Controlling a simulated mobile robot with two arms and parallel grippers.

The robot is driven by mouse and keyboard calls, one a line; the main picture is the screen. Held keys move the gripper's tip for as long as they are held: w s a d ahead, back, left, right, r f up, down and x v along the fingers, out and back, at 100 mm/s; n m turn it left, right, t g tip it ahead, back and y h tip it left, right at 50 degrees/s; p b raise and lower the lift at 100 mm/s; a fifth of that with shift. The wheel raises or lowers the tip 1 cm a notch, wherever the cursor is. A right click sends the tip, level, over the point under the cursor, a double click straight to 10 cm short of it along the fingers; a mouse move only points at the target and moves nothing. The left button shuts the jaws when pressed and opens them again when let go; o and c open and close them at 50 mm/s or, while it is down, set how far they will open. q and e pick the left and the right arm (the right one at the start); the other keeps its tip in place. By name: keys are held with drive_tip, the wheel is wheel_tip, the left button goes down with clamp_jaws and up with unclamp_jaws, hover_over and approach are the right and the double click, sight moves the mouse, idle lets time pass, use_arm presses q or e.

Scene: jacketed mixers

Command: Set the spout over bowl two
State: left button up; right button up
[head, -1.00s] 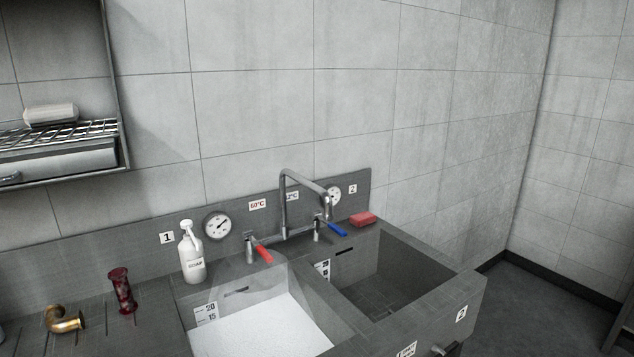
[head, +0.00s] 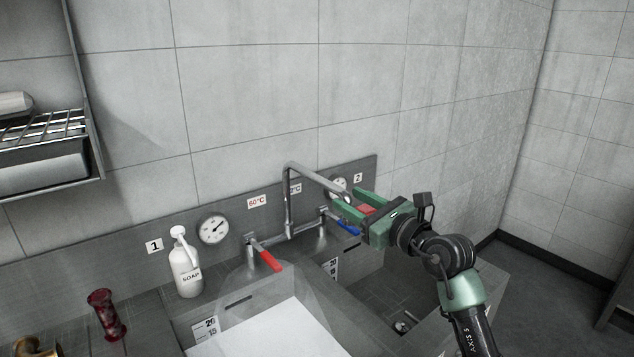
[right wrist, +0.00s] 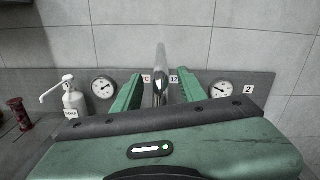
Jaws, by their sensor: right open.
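The grey metal spout (head: 318,178) rises from the tap between the two bowls and bends over toward the right. My right gripper (head: 350,201) is open at the spout's outer end, with green fingers on either side. In the right wrist view the spout (right wrist: 160,78) stands between the two fingers, with a gap visible on each side. The fingers partly hide the spout's tip in the head view. Bowl two (head: 365,290) is the empty right basin, partly behind my right arm. Bowl one (head: 235,308) is the left basin with a pale filling. My left gripper is not in view.
A red tap lever (head: 267,257) and a blue lever (head: 345,226) flank the spout's foot. A soap bottle (head: 185,267) and dark red item (head: 105,313) stand left. The wall is close behind.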

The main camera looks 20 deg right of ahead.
sight(333, 189)
drive_tip(key=w, duration=0.1)
drive_tip(key=p, duration=0.1)
drive_tip(key=w+r, duration=0.1)
drive_tip(key=shift+w+a, duration=0.35)
drive_tip(key=shift+a, duration=0.05)
drive_tip(key=x, duration=0.1)
drive_tip(key=p+x, duration=0.1)
drive_tip(key=x, duration=0.1)
drive_tip(key=shift+f, duration=0.2)
drive_tip(key=shift+w+a, duration=0.2)
drive_tip(key=shift+w, duration=0.2)
drive_tip(key=shift+f, duration=0.1)
clamp_jaws()
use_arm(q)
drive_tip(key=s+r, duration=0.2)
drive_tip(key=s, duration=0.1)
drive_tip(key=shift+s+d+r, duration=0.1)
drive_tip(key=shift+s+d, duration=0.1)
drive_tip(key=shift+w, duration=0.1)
use_arm(e)
drive_tip(key=shift+f, duration=0.1)
